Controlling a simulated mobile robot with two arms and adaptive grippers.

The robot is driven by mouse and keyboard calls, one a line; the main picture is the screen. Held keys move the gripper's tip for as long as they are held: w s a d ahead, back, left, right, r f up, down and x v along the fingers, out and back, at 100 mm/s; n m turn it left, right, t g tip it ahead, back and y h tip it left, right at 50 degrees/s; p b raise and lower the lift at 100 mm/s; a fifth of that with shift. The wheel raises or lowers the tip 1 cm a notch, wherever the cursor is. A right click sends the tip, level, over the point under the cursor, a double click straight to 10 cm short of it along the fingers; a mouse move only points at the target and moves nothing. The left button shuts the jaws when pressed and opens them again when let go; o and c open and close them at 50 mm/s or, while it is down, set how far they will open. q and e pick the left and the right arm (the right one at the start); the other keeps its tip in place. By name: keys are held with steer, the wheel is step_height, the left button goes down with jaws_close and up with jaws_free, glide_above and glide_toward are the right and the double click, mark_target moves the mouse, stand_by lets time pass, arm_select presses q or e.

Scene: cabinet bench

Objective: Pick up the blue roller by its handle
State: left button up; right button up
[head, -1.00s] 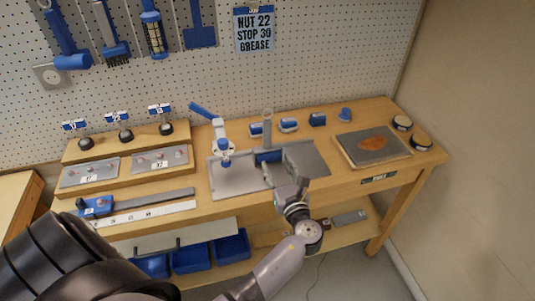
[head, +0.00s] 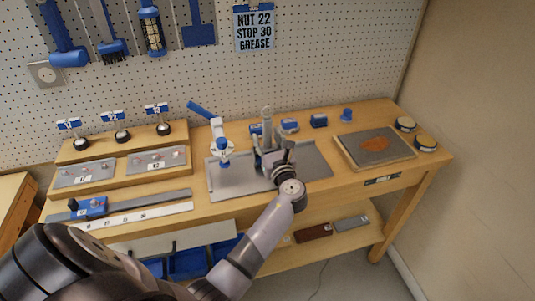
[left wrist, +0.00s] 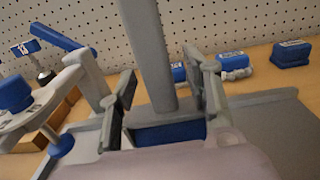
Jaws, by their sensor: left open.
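The blue roller (left wrist: 170,132) shows in the left wrist view as a blue block low between my fingers. Its grey handle (left wrist: 148,50) stands upright above it, and the handle also shows in the head view (head: 266,122). My left gripper (left wrist: 163,84) is open, with one finger on each side of the handle and a gap visible on both sides. In the head view my left gripper (head: 267,152) hides most of the roller's blue part. My right gripper is not in view.
A grey mat (head: 315,163) lies under the gripper on the wooden bench. A blue-and-white lever press (head: 220,145) stands close on the left. Several small blue blocks (head: 319,120) sit behind. A tray with a brown patch (head: 350,155) is at the right.

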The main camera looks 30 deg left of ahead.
arm_select(q)
steer(key=shift+s+r, duration=0.1)
steer(key=shift+c, duration=0.5)
jaws_close()
stand_by(0.4)
